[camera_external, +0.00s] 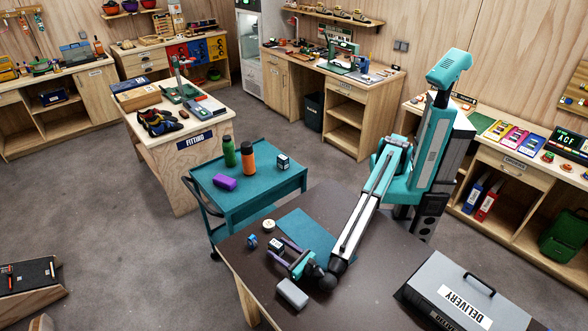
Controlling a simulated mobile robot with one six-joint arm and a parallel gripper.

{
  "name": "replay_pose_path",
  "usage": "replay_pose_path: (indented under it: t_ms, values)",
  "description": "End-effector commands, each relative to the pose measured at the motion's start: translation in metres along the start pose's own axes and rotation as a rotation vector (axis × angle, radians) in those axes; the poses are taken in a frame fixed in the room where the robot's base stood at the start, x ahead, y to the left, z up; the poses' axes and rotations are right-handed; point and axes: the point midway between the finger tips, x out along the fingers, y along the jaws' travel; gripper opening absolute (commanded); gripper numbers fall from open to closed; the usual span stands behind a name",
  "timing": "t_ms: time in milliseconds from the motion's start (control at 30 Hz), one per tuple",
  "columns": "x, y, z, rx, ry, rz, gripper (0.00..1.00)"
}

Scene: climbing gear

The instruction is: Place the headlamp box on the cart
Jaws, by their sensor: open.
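A small dark box with a white label (275,243), which looks like the headlamp box, sits on the dark brown table (330,222). My gripper (277,252) is low over this table with its jaws open. Its two fingers point left, and the box is at the fingertips; I cannot tell whether it is between them or touching. The teal cart (237,205) stands just beyond the table. On its top are a green bottle (229,152), an orange bottle (248,158), a purple item (225,182) and a similar small white and dark box (283,161).
A grey box (292,293) lies beside my gripper. A round tin (268,226), a blue roll (252,241) and a teal mat (306,232) are also on the table. A grey delivery case (465,295) stands at right. The cart's front middle is clear.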

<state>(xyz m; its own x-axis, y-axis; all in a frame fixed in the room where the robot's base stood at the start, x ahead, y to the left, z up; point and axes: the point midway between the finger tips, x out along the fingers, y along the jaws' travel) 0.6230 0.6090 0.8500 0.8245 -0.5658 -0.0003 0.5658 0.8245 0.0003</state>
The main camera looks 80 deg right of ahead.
Motion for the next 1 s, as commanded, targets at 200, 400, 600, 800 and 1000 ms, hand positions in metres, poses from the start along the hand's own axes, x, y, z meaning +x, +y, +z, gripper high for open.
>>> replay_pose_path:
  t_ms: [200, 400, 600, 800, 1000]
  values:
    - [0.009, 0.0, 0.0, 0.0, 0.0, -0.001, 0.58]
    - [0.009, 0.0, 0.0, 0.0, 0.0, 0.0, 0.58]
    - [0.015, 0.0, 0.002, 0.0, 0.0, -0.001, 0.58]
    - [0.037, -0.001, 0.005, -0.001, 0.0, -0.002, 0.58]
    - [0.057, 0.0, 0.005, -0.001, 0.0, -0.001, 0.58]
